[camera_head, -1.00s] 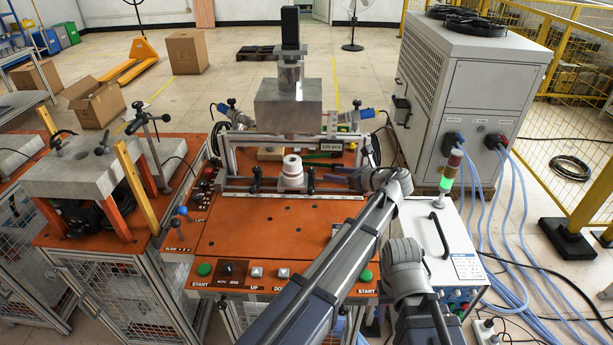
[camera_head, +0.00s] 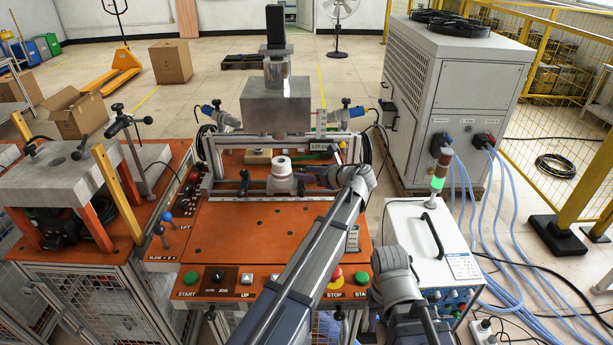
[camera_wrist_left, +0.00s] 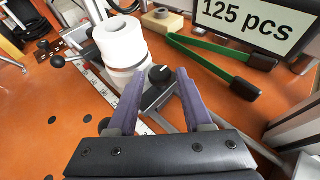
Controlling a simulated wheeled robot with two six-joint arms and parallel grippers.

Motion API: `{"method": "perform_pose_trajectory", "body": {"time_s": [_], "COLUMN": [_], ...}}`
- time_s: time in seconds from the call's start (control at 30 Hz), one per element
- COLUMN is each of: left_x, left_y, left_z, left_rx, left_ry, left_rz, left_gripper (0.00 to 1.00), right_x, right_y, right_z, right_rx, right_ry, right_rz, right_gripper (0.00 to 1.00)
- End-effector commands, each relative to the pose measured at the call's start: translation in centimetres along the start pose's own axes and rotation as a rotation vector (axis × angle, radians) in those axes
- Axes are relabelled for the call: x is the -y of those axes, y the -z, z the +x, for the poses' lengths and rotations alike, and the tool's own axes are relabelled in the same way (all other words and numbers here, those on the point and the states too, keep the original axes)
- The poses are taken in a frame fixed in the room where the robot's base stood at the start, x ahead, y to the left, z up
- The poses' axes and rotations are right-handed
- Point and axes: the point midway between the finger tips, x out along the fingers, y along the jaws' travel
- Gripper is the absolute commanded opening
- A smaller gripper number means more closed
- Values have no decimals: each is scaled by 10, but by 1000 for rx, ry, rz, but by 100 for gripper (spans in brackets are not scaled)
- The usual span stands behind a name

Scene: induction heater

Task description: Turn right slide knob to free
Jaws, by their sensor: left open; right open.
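The right slide knob (camera_wrist_left: 158,73) is a small black knob with a white mark, on a grey metal bracket beside the white ruler strip. In the left wrist view it lies just ahead of and between the purple fingertips of my left gripper (camera_wrist_left: 157,78). The gripper is open, with nothing held; contact with the knob cannot be told. In the head view my left gripper (camera_head: 312,178) is just right of the white cylinder (camera_head: 282,167) and covers the knob. My right arm is folded at lower right; its gripper fingers do not show.
The white cylinder stands close to the left finger. Another black knob (camera_wrist_left: 57,61) is left of it. A metal block (camera_head: 276,106) hangs above. The front orange tabletop (camera_head: 235,235) is mostly clear.

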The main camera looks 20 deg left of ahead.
Motion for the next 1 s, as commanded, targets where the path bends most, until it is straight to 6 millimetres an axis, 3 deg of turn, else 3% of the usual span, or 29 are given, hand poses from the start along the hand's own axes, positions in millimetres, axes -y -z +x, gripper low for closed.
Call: {"method": "perform_pose_trajectory", "body": {"time_s": [0.3,0.73,1.0], "left_x": [0,0,0], "left_y": [0,0,0], "left_z": [2,2,2], "left_rx": [0,0,-1], "left_ry": [0,0,-3], "left_rz": [0,0,-2], "left_gripper": [49,1,0], "right_x": [0,0,0], "right_y": [0,0,0], "right_z": [0,0,0], "right_rx": [0,0,0], "right_ry": [0,0,0], "right_rz": [0,0,0], "right_gripper": [50,50,50]}}
